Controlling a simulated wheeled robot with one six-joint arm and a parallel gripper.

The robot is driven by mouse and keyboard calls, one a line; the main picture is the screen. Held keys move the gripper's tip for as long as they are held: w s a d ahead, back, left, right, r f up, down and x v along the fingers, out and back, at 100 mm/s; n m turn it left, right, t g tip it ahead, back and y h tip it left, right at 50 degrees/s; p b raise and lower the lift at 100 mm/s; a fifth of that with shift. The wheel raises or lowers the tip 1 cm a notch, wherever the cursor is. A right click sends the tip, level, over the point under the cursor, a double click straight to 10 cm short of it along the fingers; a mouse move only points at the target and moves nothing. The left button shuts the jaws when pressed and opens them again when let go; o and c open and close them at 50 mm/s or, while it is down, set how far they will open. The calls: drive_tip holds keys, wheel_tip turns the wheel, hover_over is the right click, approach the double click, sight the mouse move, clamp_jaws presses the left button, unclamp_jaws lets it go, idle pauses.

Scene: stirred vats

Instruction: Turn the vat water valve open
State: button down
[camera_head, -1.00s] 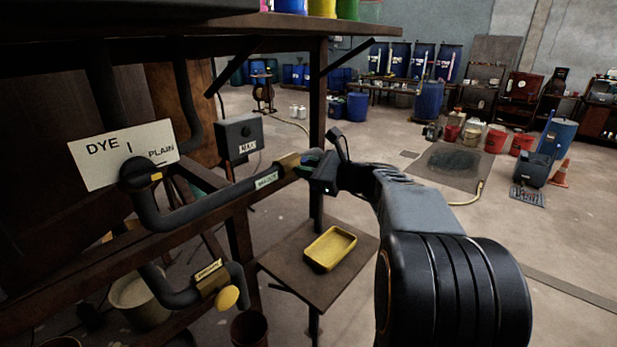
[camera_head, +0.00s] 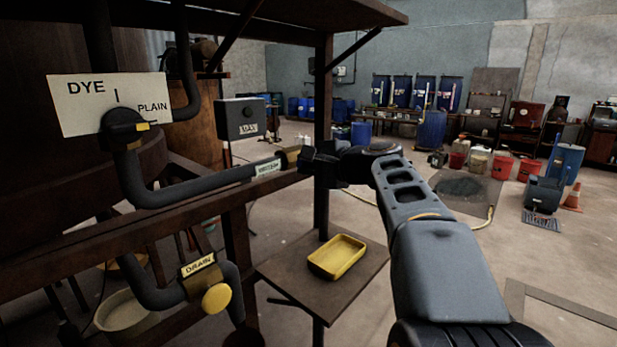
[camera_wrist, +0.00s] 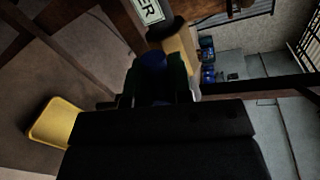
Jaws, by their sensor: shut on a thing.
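The water valve is a brass body (camera_head: 290,157) at the end of a dark pipe, beside a pale label (camera_head: 267,168) in the head view. The brass body also shows in the wrist view (camera_wrist: 180,48), near a label ending in "ER" (camera_wrist: 151,12). My gripper (camera_head: 309,162) is at the outer end of the valve. In the wrist view my gripper (camera_wrist: 160,88) is shut on the blue valve handle (camera_wrist: 153,72), which lies between its fingers. The fingers hide most of the handle, so its angle is hard to tell.
A DYE/PLAIN selector (camera_head: 122,126) and a drain valve with a yellow knob (camera_head: 216,298) are on the left. A grey box (camera_head: 241,118) stands behind the pipe. A yellow tray (camera_head: 337,256) rests on a small shelf (camera_head: 285,272) below.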

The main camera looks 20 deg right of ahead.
drive_tip(key=shift+f+n+h+b, duration=0.35)
drive_tip(key=shift+n+b, duration=0.65)
drive_tip(key=shift+b, duration=0.3)
drive_tip(key=c, duration=1)
unclamp_jaws()
drive_tip(key=shift+c, duration=0.2)
drive_tip(key=v, duration=1.3)
drive_tip(key=shift+s, duration=0.4)
drive_tip(key=shift+d, duration=0.1)
